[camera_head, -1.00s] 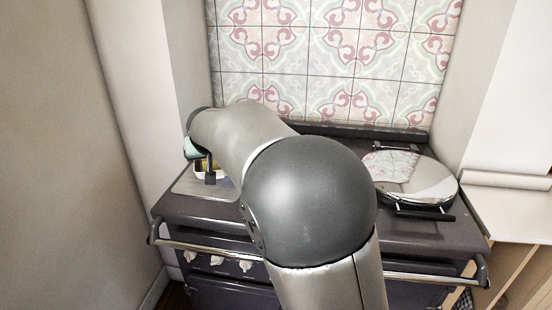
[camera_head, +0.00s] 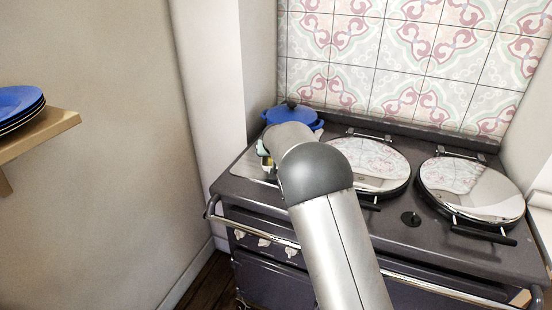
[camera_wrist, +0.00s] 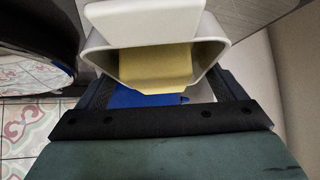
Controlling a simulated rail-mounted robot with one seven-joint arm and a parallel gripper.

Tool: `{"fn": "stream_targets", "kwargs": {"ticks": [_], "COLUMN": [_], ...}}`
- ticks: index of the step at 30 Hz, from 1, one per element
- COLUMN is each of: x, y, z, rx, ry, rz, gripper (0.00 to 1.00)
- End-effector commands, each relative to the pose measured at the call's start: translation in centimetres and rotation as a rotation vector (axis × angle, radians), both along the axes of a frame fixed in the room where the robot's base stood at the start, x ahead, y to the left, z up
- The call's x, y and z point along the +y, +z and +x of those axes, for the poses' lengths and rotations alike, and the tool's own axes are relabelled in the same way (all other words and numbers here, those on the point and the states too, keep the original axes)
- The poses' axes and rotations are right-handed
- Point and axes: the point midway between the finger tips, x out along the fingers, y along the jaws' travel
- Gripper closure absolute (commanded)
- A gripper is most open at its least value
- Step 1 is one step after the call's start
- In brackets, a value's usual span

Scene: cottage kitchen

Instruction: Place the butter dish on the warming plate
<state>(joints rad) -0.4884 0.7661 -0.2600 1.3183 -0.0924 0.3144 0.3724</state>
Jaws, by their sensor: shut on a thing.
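The butter dish (camera_wrist: 152,36) is white and holds a yellow block of butter (camera_wrist: 155,72). In the wrist view it sits between the two dark fingers of my gripper (camera_wrist: 160,86), which is shut on it. In the head view only a small bit of the dish (camera_head: 268,161) shows beside my arm, at the left end of the stove. The warming plate (camera_head: 246,168) is a flat silver panel at the stove's left, partly hidden by my arm. The dish is over or at this plate; I cannot tell whether it touches it.
A blue lidded pot (camera_head: 291,116) stands at the stove's back left, close behind my gripper. Two round chrome lids (camera_head: 372,165) (camera_head: 472,187) cover the middle and right. A rail (camera_head: 255,231) runs along the front. Blue plates (camera_head: 18,103) lie on a shelf at left.

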Motion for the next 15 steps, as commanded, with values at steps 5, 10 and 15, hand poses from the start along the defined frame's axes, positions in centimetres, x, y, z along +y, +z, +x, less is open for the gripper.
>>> {"fn": "stream_targets", "kwargs": {"ticks": [5, 10, 15], "x": [0.2, 0.3, 0.2], "y": [-0.6, -2.8, -4.0], "z": [0.7, 1.0, 1.0], "rx": [-0.004, -0.001, -0.004], "ry": [0.000, 0.000, -0.001], "rz": [0.002, 0.000, 0.001], "gripper": [0.40, 0.40, 0.40]}}
